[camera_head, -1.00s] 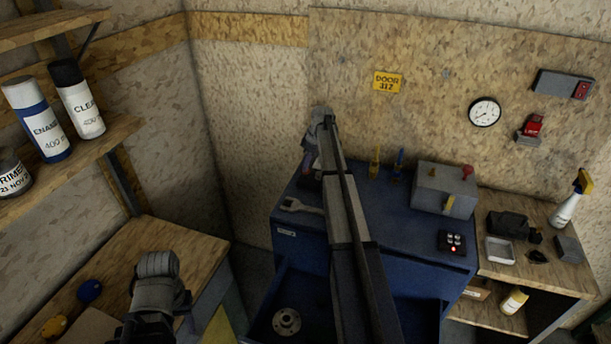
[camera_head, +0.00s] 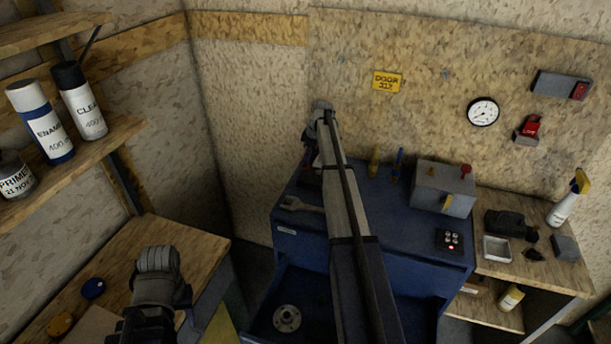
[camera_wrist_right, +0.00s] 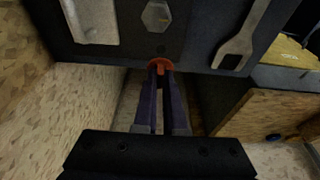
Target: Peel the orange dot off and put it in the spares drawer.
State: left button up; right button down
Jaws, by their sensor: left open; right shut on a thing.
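The orange dot (camera_wrist_right: 159,66) shows in the right wrist view between my right fingertips, at the edge of a dark surface. My right gripper (camera_wrist_right: 160,76) is shut on it; whether the dot still touches that surface I cannot tell. In the head view my right arm reaches over the blue cabinet (camera_head: 400,215), and its wrist hides the fingertips. An open drawer (camera_head: 262,325) at the cabinet's front holds a round metal flange (camera_head: 287,318). I cannot read its label as spares. My left gripper (camera_head: 155,290) is over the wooden bench at lower left, open, its fingertips not clearly visible.
A wrench (camera_head: 301,204) lies on the cabinet top, and shows in the right wrist view (camera_wrist_right: 240,35) beside a hexagonal piece (camera_wrist_right: 156,18). Screwdrivers, a grey box (camera_head: 444,187) and a button box (camera_head: 450,241) stand further right. Blue and yellow discs lie on the left bench.

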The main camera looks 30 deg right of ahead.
jog(key=shift+r, duration=0.1)
jog(key=shift+r+p, duration=1.95)
jog(key=shift+p, duration=0.1)
jog(key=shift+f, duration=0.15)
notch_tip(320, 180, down, 5)
jog(key=b, duration=0.5)
